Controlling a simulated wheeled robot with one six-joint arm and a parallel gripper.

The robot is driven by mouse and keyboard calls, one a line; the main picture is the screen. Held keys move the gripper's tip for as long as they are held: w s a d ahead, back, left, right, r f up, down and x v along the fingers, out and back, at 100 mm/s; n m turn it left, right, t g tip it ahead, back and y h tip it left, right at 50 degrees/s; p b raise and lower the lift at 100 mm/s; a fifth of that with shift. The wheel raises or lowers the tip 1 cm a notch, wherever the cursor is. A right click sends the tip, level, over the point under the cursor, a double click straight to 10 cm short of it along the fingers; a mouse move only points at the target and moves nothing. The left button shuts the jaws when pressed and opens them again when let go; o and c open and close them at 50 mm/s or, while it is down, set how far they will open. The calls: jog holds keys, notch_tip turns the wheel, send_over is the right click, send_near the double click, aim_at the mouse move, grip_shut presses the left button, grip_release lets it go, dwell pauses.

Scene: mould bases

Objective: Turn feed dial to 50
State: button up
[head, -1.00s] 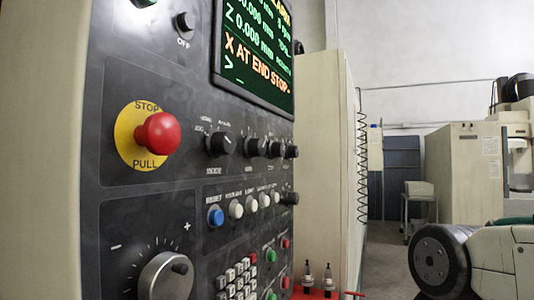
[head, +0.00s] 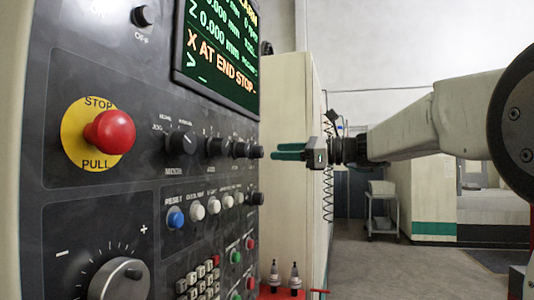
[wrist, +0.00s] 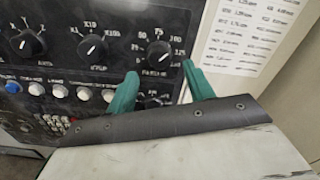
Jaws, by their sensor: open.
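The control panel carries a row of black dials. In the wrist view the rightmost upper dial (wrist: 158,55) has a ring of numbers, apparently a percentage scale; its label is too blurred to read surely. I take it as the feed dial. In the head view it appears to be the far knob (head: 257,152), seen edge-on. My gripper (wrist: 160,70) has green fingers, open and empty, one on each side below this dial. In the head view my gripper (head: 288,151) points left at the panel, apparently apart from the knob. The exact pointer setting cannot be told.
A step dial (wrist: 93,47) and an axis dial (wrist: 27,43) sit to the left. Another black knob (wrist: 153,100) lies below, between the fingers. A red stop button (head: 110,131) and a large dial (head: 118,280) are nearer. A red tray (head: 285,295) stands below.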

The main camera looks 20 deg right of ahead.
aim_at(262, 152)
jog(key=shift+x, duration=2.4)
jog(key=c, duration=1)
jog(key=n, duration=0.3)
jog(key=shift+f+n, duration=0.1)
jog(key=shift+n, duration=0.3)
jog(key=n, duration=0.4)
jog(key=shift+n, duration=0.3)
jog(key=n, duration=0.3)
jog(key=shift+n, duration=2.1)
